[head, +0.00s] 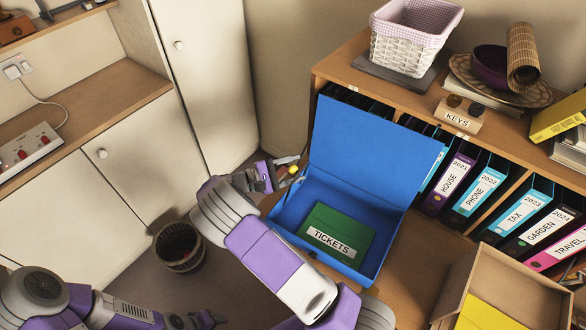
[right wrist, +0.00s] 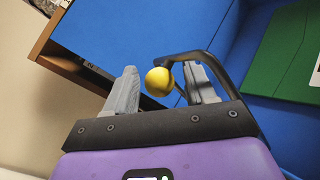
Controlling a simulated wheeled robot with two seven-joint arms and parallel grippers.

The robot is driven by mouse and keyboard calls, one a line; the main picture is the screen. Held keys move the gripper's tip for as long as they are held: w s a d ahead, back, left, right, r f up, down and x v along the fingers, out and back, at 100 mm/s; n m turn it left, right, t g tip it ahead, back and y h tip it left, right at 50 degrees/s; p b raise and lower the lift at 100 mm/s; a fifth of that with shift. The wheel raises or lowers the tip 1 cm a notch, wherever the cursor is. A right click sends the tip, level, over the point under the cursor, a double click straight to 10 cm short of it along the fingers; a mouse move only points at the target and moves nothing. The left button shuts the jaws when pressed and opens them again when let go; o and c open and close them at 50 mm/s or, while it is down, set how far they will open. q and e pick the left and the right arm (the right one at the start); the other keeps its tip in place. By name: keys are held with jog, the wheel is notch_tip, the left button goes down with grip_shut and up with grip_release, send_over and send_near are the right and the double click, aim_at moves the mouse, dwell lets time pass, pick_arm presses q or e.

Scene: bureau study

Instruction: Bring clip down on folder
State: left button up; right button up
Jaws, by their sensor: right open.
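The blue box file (head: 283,222) stands open on the desk, its lid (head: 365,150) raised at the back. The green folder (head: 318,222) labelled TICKETS lies inside. At the box's left side is the clip, a bent black bar with a yellow knob (right wrist: 159,82); it is raised, and the knob also shows in the head view (head: 293,169). My right gripper (head: 285,172) is open at the clip. In the right wrist view the knob shows between its two grey fingers; I cannot tell whether they touch it. My left gripper (head: 195,321) is low, at the bottom edge, mostly cut off.
A shelf unit (head: 330,75) with several labelled binders stands behind and right of the box. A wooden tray (head: 510,280) with a yellow item (head: 482,315) is at front right. A wicker bin (head: 180,248) stands on the floor at left.

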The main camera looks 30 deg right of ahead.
grip_shut()
dwell(0.3)
